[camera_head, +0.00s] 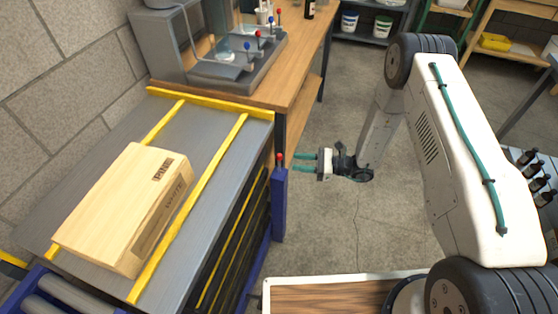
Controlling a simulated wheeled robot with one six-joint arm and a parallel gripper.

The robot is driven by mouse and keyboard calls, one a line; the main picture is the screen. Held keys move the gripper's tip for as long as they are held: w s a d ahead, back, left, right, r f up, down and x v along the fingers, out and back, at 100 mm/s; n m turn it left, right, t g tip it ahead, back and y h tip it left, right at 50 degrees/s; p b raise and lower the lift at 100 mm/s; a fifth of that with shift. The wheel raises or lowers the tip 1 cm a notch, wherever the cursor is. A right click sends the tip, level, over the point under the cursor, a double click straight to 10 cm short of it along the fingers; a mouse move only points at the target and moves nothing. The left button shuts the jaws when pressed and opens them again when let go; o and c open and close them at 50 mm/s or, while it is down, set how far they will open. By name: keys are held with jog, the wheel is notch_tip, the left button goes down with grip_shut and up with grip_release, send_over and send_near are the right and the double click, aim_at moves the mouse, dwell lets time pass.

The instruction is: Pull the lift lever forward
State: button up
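The lift lever (280,161) is a short stick with a red knob, standing upright on top of a blue post (279,205) at the right corner of the lift table. My gripper (296,162) is just right of the lever, with its two teal fingers pointing left toward it. The fingers are apart with nothing visible between them. The tips look close to the lever, and a small gap shows between them and it.
The grey lift table (215,140) with yellow rails carries a wooden wine box (115,205). Behind it, a wooden bench (290,92) bears a grey machine with several coloured-knob levers (245,60). Dark bottles (537,180) stand at the right. Concrete floor (330,235) is clear below my gripper.

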aim_at(279, 161)
jog(key=a, duration=0.5)
jog(key=w+a, duration=0.1)
jog(key=a, duration=0.1)
jog(key=shift+a+f, duration=0.1)
jog(key=shift+a, duration=0.2)
grip_shut()
